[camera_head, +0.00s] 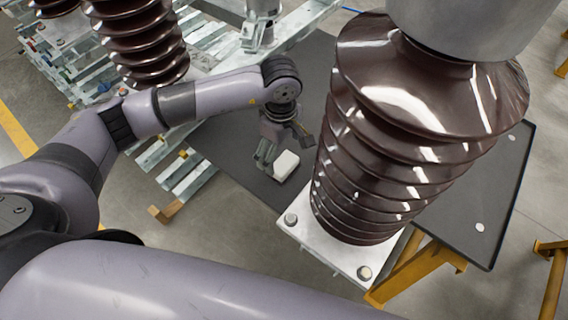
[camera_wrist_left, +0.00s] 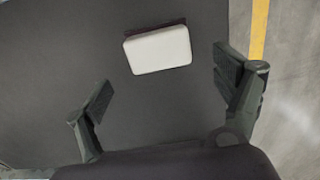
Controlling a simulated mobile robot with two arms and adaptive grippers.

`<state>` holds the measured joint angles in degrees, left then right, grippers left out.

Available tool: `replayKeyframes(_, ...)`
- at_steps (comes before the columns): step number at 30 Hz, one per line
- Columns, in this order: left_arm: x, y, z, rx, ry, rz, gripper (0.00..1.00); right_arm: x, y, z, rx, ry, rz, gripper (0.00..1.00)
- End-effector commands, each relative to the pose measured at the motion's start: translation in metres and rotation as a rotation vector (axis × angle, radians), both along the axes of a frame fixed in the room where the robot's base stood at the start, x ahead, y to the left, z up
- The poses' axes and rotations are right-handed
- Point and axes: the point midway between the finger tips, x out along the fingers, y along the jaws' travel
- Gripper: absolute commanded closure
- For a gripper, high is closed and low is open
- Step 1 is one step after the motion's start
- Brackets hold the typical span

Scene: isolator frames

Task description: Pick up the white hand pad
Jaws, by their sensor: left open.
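The white hand pad (camera_head: 286,165) lies on a dark grey mat or tabletop (camera_head: 232,150), left of the big brown insulator in the head view. In the left wrist view the pad (camera_wrist_left: 158,49) is a rounded white block with a dark brown strip along its far edge. My left gripper (camera_head: 283,150) is just above and beside the pad in the head view. In the left wrist view the left gripper (camera_wrist_left: 162,88) is open and empty, its fingers spread wide, with the pad beyond the gap between them. My right gripper is not in view.
A large ribbed brown insulator (camera_head: 385,150) on a bolted white base plate (camera_head: 330,250) stands close on the right. Another insulator (camera_head: 140,40) and metal frames (camera_head: 185,175) stand at the left.

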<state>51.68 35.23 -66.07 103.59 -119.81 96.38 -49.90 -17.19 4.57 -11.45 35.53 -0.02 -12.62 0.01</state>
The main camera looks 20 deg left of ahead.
Motion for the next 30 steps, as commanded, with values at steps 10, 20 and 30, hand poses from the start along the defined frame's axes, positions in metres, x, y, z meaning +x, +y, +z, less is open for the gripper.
replayKeyframes(10, -0.003, -0.005, -0.042, 0.000, 0.002, 0.001, 0.12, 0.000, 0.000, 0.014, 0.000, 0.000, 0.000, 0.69)
replayKeyframes(20, -0.002, -0.005, -0.053, 0.000, -0.001, 0.000, 0.12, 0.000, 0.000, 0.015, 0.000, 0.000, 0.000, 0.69)
replayKeyframes(30, -0.002, -0.005, -0.053, 0.000, -0.001, 0.000, 0.32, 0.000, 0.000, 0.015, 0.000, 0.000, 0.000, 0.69)
